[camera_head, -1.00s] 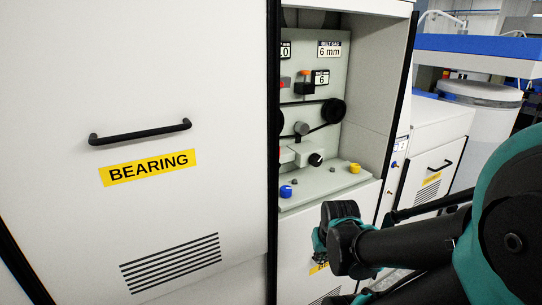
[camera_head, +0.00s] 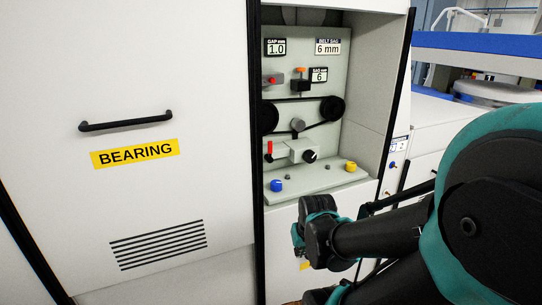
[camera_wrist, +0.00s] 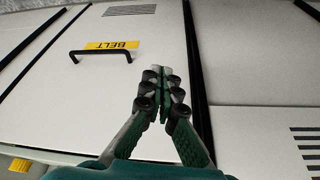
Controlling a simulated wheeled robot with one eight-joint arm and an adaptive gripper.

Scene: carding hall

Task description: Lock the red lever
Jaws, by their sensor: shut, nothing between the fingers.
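The small red lever (camera_head: 270,147) stands upright inside the open recess of the machine, at its left by the black door edge. It sits left of a light grey block with a black knob (camera_head: 309,156). My gripper (camera_wrist: 160,72) is shut and empty in the wrist view, its fingertips together in front of a white panel. In the head view my arm's end is low, below and right of the recess, clear of the lever; the fingers are largely hidden there. The lever does not show in the wrist view.
A large white door labelled BEARING (camera_head: 135,153) fills the left. Blue (camera_head: 276,185) and yellow (camera_head: 350,166) knobs sit on the recess ledge. Black belt pulleys (camera_head: 332,108) and a red-tipped part (camera_head: 272,79) are above. A BELT panel handle (camera_wrist: 106,53) shows in the wrist view.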

